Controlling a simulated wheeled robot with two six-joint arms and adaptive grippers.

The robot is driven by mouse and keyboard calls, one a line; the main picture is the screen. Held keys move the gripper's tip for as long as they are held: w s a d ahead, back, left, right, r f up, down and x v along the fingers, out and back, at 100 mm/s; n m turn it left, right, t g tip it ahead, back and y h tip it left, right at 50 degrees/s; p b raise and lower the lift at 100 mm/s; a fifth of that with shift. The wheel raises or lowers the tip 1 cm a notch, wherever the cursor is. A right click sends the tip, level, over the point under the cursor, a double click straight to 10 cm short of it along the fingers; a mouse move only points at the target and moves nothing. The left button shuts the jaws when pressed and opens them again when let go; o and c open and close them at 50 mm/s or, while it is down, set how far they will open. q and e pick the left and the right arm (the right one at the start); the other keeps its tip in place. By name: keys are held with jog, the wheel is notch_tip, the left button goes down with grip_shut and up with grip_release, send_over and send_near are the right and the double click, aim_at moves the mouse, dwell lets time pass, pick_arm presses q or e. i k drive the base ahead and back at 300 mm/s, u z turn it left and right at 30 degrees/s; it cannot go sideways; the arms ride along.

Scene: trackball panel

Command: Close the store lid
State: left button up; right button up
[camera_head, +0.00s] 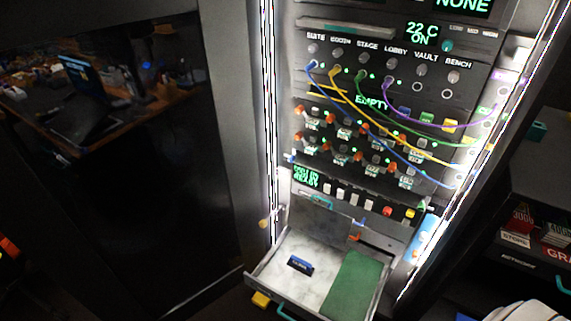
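At the right edge, a dark bin (518,239) carries a white label that reads STORE. Boxes with red and dark faces (528,217) show in its opening, so it appears uncovered. A dark panel (535,165) stands behind and above the boxes, with a small teal piece (537,130) near its top; it may be the raised store lid, but I cannot tell surely. Neither of my grippers can be made out in this view.
A rack panel (375,100) with coloured cables stands in the middle. Below it a drawer (262,278) is pulled out, holding a dark blue item (300,265) and a green pad (352,285). A dark glossy panel (120,210) fills the left.

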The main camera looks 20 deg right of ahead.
aim_at(331, 227)
jog(key=z, duration=0.05)
jog(key=k, duration=0.5)
jog(key=u, duration=0.6)
jog(key=i, duration=0.75)
jog(key=z, duration=1.8)
